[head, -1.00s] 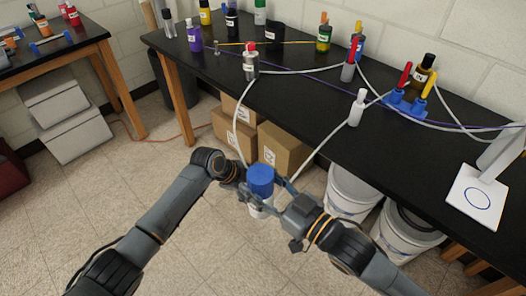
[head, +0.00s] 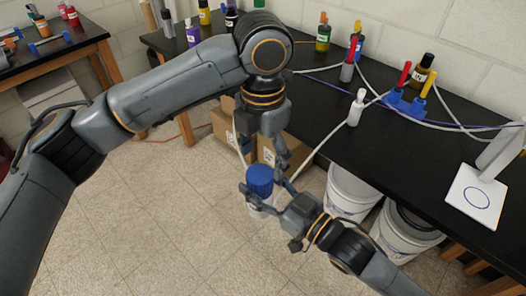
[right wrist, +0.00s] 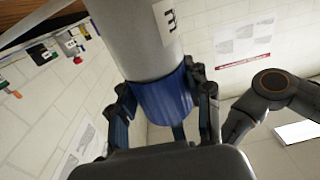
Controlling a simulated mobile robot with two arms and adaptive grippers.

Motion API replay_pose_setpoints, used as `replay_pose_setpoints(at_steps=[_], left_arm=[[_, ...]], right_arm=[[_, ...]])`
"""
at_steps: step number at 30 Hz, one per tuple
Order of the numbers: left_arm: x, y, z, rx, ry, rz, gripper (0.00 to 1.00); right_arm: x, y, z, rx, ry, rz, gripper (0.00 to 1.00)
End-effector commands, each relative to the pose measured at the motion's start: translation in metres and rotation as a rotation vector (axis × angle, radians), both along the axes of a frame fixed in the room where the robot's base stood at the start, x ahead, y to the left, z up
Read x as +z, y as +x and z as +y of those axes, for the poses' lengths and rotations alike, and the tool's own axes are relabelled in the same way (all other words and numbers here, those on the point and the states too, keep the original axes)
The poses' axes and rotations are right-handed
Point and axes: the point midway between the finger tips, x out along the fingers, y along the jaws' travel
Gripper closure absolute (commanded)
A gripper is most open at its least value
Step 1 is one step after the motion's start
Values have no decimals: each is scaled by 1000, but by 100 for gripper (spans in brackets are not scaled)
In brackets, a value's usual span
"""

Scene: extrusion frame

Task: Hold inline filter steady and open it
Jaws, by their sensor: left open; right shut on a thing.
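My right gripper (head: 268,197) is shut on the filter from the lower right. In the right wrist view, its fingers lie on both sides of the blue part (right wrist: 165,98), with the grey labelled body (right wrist: 135,35) beyond.
A pale hose runs from the filter to the black bench (head: 330,110), past a white bottle (head: 355,108). Cardboard boxes (head: 226,125) and white buckets (head: 350,190) are below. The near floor is clear.

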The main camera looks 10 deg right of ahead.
Motion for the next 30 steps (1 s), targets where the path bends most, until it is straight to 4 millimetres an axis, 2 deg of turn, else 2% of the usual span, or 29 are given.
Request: replay_pose_setpoints(at_steps=[9,15,26,29,30], left_arm=[[-47,0,1,0,1,3,29],[-70,0,0,1,0,2,29],[-76,0,0,2,-1,0,29],[-76,0,0,2,-1,0,45],[-76,0,0,2,-1,0,53]], right_arm=[[1,0,0,0,1,-2,100],[1,0,0,0,1,-2,100],[1,0,0,0,1,-2,100],[1,0,0,0,1,-2,100],[1,0,0,0,1,-2,100]])
